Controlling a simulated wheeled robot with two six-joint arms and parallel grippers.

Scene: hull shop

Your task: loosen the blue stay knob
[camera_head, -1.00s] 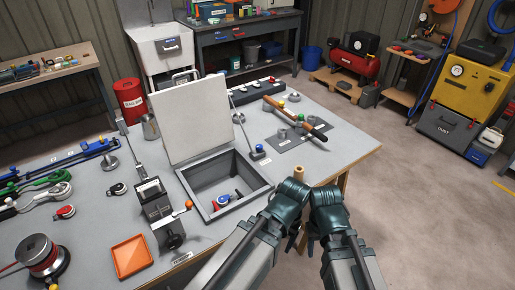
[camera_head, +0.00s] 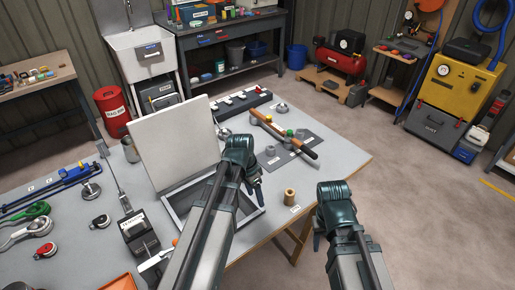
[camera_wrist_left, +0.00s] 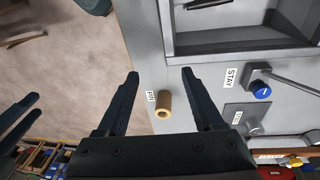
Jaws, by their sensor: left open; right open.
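The blue stay knob (camera_wrist_left: 262,90) shows in the left wrist view. It sits on a dark block at the end of a grey stay rod (camera_wrist_left: 297,82), beside a STAY label and the box. In the head view my left arm hides it. My left gripper (camera_head: 256,184) hangs over the box's near right corner; in the wrist view its fingers (camera_wrist_left: 160,76) are apart and empty, with the knob off to their right. My right gripper (camera_head: 320,236) is open and empty, off the table's front edge. The box's pale lid (camera_head: 180,142) stands raised.
A wooden cylinder (camera_head: 290,197) stands near the table's front edge, close to my left gripper. A wooden-handled tool (camera_head: 283,134) lies on a grey mat (camera_head: 268,160) behind. A dark device (camera_head: 138,228) stands left of the box. The floor (camera_head: 420,190) at right is clear.

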